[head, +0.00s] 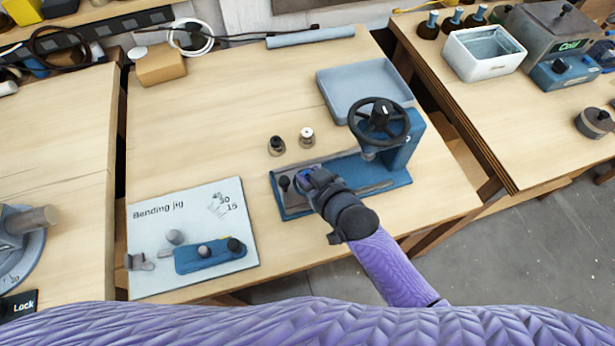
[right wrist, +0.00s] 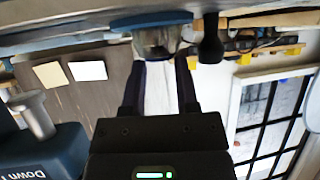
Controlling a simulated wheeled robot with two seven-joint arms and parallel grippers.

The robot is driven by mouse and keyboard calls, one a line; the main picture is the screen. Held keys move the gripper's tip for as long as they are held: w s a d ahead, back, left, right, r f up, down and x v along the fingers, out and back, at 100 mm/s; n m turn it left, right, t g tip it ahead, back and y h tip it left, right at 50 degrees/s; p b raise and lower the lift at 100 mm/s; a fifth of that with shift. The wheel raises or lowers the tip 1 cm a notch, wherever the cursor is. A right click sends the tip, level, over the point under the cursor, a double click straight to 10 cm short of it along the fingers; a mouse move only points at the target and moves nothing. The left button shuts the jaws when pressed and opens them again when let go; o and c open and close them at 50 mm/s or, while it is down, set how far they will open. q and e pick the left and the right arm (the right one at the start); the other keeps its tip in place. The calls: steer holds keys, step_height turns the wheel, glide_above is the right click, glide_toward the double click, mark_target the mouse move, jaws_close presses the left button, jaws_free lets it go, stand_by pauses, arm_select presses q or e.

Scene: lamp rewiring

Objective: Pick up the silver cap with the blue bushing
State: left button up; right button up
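My right gripper (head: 308,180) reaches down over the left end of the blue press base (head: 385,183). Between its two fingers in the right wrist view (right wrist: 159,72) is a silver cap (right wrist: 156,42) with a blue rim (right wrist: 150,20). The fingers look spread, with their tips at the cap's sides; contact is unclear. In the head view the gripper mostly hides this cap, and only a bit of blue shows. Two other small caps stand on the table behind: one with a dark top (head: 277,146), one with a white top (head: 307,137). My left gripper is out of view.
A black knob (head: 284,183) stands on the base close left of the gripper. The press handwheel (head: 380,116) rises to the right, with a grey-blue tray (head: 345,82) behind. The bending jig board (head: 150,212) lies to the left. The table's left middle is clear.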

jaws_close()
stand_by(0.5)
stand_by(0.6)
